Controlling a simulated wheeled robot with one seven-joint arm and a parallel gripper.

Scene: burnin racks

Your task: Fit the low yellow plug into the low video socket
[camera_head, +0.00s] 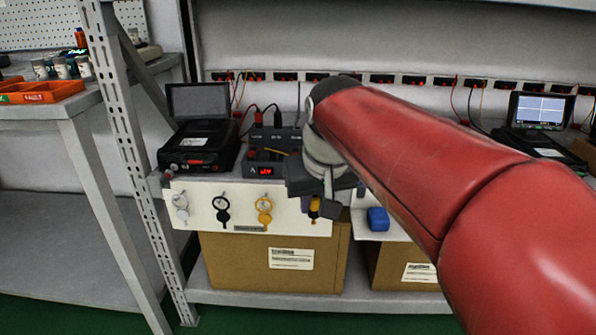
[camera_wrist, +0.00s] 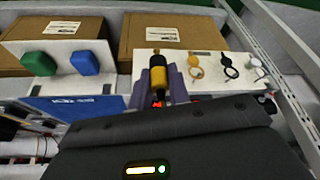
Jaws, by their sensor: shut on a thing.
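The yellow plug (camera_wrist: 164,83), with a yellow band and dark ends, is between the two fingers of my gripper (camera_wrist: 163,87) in the wrist view. Its grey tip points at the white panel (camera_wrist: 139,61); I cannot tell whether it touches. In the head view my gripper (camera_head: 318,195) is at the right end of the white panel (camera_head: 242,191), with the plug (camera_head: 314,208) partly showing below it. White, black and yellow ring-shaped pieces (camera_head: 265,211) hang on the panel. No video socket can be made out clearly; my gripper may hide it.
A black open case (camera_head: 198,145) and a dark instrument with a red display (camera_head: 266,168) stand on the shelf above the panel. A blue block (camera_head: 378,218) sits to the right. Cardboard boxes (camera_head: 270,262) stand below. A metal upright (camera_head: 125,140) rises at left.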

